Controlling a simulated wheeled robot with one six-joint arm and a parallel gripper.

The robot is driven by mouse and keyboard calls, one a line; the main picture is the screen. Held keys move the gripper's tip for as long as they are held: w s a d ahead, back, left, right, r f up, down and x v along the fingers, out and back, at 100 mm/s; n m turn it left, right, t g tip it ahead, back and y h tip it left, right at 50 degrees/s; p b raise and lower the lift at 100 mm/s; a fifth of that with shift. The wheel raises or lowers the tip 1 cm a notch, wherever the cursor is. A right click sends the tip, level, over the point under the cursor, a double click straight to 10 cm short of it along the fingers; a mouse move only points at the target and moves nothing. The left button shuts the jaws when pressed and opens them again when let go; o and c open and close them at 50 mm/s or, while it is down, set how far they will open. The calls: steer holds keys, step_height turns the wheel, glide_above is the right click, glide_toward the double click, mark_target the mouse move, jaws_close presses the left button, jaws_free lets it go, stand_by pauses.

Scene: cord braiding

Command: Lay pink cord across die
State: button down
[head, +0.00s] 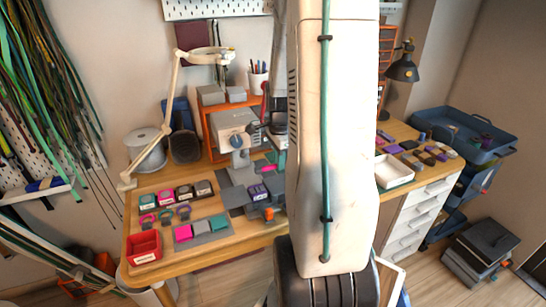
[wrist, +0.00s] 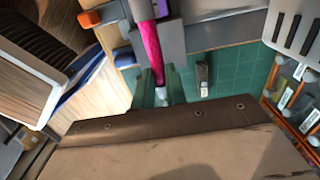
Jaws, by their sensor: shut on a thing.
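In the wrist view, my gripper (wrist: 160,88) has its green fingers shut on the pink cord (wrist: 151,45) near a white end. The cord runs from the fingers toward the top edge of the picture, where it meets a grey piece (wrist: 140,9). I cannot tell whether this piece is the die or whether the cord touches it. A dark grey plate (head: 237,196) and a purple block (head: 258,191) lie by the press (head: 235,127); I cannot identify the die for sure there.
A red bin (head: 144,247), several small labelled boxes (head: 184,192) and coloured pads (head: 201,228) fill the left side. A white tray (head: 393,171) is to the right. A lamp (head: 175,93) rises at the left.

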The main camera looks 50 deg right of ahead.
mark_target(278, 184)
steer(key=shift+w+a+f, duration=0.1)
steer(key=shift+f, duration=2.95)
steer(key=shift+a, duration=0.1)
steer(key=shift+f, duration=0.25)
steer(key=c, duration=1.3)
jaws_free()
steer(key=shift+c, duration=0.2)
steer(key=shift+r, duration=3.9)
